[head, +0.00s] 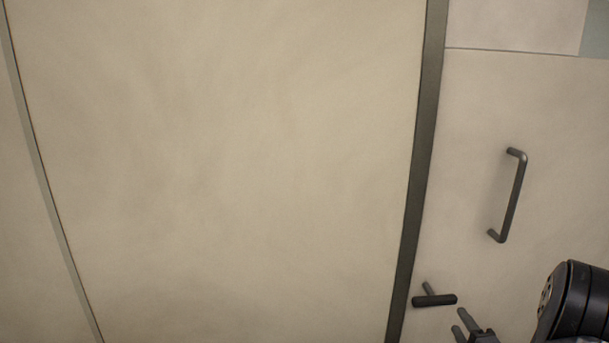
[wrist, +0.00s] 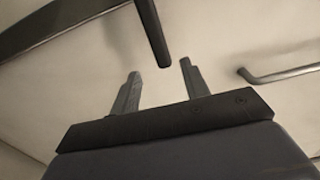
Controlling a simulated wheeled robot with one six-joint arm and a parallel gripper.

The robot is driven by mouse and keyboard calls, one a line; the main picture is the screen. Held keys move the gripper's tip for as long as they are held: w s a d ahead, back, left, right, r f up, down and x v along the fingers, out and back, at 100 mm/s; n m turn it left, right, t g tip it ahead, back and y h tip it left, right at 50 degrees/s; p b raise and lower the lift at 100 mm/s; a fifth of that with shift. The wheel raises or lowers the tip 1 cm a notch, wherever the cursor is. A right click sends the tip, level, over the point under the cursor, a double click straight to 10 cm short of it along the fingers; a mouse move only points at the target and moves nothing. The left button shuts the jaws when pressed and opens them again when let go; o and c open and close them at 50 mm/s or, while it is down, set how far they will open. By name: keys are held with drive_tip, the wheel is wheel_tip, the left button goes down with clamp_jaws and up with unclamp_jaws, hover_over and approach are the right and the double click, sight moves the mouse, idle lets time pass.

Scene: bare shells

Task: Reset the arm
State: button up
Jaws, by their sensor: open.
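My gripper (head: 460,321) is at the bottom right of the head view, partly cut off by the lower edge. Its two fingers point up and left toward a short dark handle (head: 433,299) that sticks out from the beige front. A small gap shows between the fingertips and this handle. In the wrist view my gripper (wrist: 160,68) has its fingers spread with nothing held. The end of a dark bar (wrist: 152,35), apparently the short handle, shows just beyond the space between the fingertips. I cannot tell its exact depth there.
A longer dark bar handle (head: 515,195) is on the right-hand beige panel (head: 470,130); it also shows in the wrist view (wrist: 280,74). A dark upright strip (head: 422,150) separates that panel from a large plain panel (head: 220,160), whose front is clear.

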sight(448, 300)
drive_tip(key=shift+w+a+r+n+b, duration=0.15)
drive_tip(key=shift+w+n, duration=0.5)
drive_tip(key=shift+w, duration=1.15)
drive_tip(key=shift+w+a+r+n+b, duration=0.15)
drive_tip(key=shift+w+n, duration=0.45)
drive_tip(key=shift+w, duration=1.2)
drive_tip(key=shift+w+r+n+b, duration=0.2)
drive_tip(key=shift+w+n, duration=0.45)
drive_tip(key=shift+w, duration=1.15)
